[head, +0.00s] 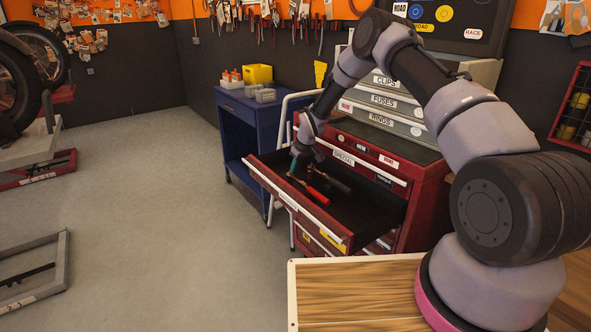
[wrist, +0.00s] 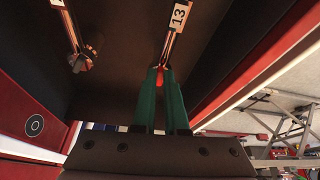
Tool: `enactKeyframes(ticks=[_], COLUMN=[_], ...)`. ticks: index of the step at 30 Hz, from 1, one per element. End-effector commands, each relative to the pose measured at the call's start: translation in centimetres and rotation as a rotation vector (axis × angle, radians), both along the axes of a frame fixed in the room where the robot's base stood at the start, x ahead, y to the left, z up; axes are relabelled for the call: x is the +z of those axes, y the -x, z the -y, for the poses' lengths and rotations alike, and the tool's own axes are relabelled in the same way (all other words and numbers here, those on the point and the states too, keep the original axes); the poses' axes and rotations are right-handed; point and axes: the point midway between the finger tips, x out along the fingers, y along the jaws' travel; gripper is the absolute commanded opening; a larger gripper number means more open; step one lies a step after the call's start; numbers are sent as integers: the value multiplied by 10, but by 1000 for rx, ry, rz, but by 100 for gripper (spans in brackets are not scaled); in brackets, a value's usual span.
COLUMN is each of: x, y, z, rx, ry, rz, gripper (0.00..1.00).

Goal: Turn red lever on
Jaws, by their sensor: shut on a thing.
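I cannot make out a red lever in either view. My gripper (head: 297,176) is down inside the open top drawer (head: 345,222) of the red tool cabinet. In the wrist view its green fingers (wrist: 160,76) are shut on the near end of a red-tipped tool (wrist: 172,42) with a white "13" label.
Another labelled tool (wrist: 74,35) lies to the left in the drawer. The drawer's front panel (head: 292,208) sticks out over the floor. A blue cart (head: 243,130) stands behind. A wooden top (head: 355,290) is in front. The floor at left is open, with lifts along the edge.

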Motion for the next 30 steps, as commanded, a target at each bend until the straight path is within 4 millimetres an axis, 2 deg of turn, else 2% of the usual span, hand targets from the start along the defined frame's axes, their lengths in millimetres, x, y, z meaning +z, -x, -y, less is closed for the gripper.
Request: enactKeyframes(ticks=[15,22,30], x=[1,0,0], y=[5,6,6], z=[-12,-14,-15], rx=[-451,-583,-655], ry=[-1,-3,-5], rz=[1,-1,-2], gripper=[0,0,0])
